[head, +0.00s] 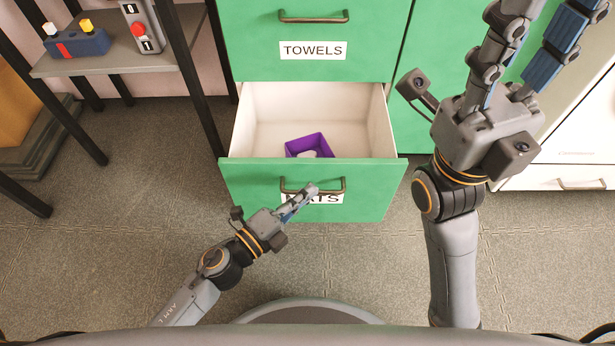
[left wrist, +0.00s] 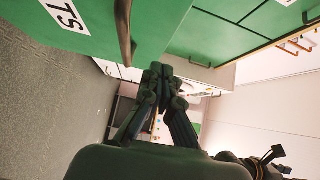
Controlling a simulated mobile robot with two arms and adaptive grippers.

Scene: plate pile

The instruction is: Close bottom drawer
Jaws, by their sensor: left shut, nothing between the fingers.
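The bottom drawer (head: 240,185) is green, with a white inside, and stands pulled out. Its front bears a bar handle (head: 335,190) and a label partly hidden by my gripper, ending in "ATS". My left gripper (head: 308,190) is shut and empty, in front of the drawer face at the handle. In the left wrist view its closed fingers (left wrist: 163,75) are close beside the handle (left wrist: 123,30); I cannot tell whether they touch. My right gripper (head: 535,35) is open, raised to the right of the drawer, fingers pointing away. A purple box (head: 309,140) lies inside the drawer.
The drawer above, labelled "TOWELS" (head: 313,50), is shut. A shelf (head: 110,58) with dark legs stands at left, holding a switch box (head: 140,27). A white cabinet drawer (head: 560,177) is at right. The floor (head: 110,225) around the drawer is clear.

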